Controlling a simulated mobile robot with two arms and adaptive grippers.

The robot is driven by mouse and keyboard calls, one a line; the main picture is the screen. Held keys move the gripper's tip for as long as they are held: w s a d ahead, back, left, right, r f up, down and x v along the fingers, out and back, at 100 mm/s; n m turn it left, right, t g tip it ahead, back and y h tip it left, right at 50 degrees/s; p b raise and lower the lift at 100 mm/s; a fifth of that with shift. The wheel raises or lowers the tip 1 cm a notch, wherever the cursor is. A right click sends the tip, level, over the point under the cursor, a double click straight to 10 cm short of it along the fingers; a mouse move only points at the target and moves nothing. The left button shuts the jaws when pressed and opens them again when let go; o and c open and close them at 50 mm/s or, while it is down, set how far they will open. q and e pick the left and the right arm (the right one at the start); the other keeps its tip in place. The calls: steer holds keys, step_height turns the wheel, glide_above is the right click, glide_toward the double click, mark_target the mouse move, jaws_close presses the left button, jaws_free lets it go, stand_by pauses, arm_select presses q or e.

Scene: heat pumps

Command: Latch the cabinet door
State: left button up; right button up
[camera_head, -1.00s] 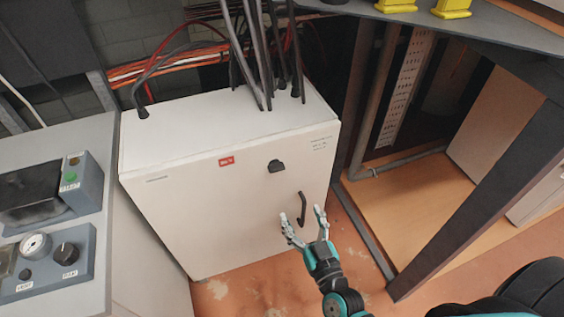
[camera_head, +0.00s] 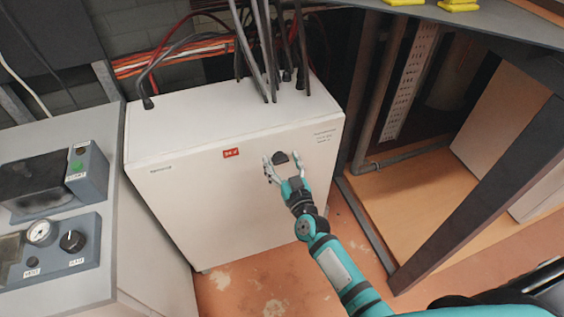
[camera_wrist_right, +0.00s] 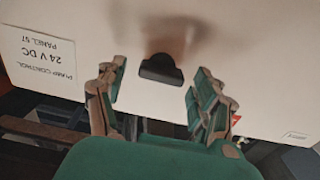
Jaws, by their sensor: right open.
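The white cabinet (camera_head: 205,200) stands on the floor with its front door appearing closed against the body; I cannot tell whether it is latched. The black latch knob (camera_head: 281,157) is on the upper right of the door. In the right wrist view the black latch knob (camera_wrist_right: 161,69) lies between and just beyond the fingertips. My right gripper (camera_head: 284,161) is open around the knob's position, and it also shows open in the right wrist view (camera_wrist_right: 160,85). I cannot tell whether it touches the knob. The door handle below is hidden behind my right gripper and arm. My left gripper is not in view.
Black cables (camera_head: 262,50) enter the cabinet top. A grey console (camera_head: 60,245) with a gauge and knobs stands at the left. A dark slanted frame post (camera_head: 470,200) stands at the right. Open floor (camera_head: 255,285) lies in front of the cabinet.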

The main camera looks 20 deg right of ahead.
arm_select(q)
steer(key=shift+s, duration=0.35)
arm_select(e)
steer(key=c, duration=1.2)
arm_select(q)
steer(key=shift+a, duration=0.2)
arm_select(e)
steer(key=shift+o, duration=0.2)
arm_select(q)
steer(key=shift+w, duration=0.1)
arm_select(e)
steer(key=m, duration=0.3)
steer(key=shift+m, duration=0.4)
steer(key=m, duration=0.4)
steer(key=shift+d+f+m, duration=0.1)
steer(key=shift+d+m, duration=0.05)
steer(key=shift+m, duration=0.15)
steer(key=m+b, duration=0.1)
steer(key=m, duration=0.3)
steer(key=shift+f+m, duration=0.1)
steer(key=shift+m, duration=0.2)
arm_select(q)
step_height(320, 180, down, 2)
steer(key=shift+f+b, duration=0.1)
steer(key=shift+b, duration=0.5)
arm_select(e)
steer(key=m, duration=0.4)
steer(key=shift+d+f+m, duration=0.1)
steer(key=shift+m, duration=0.3)
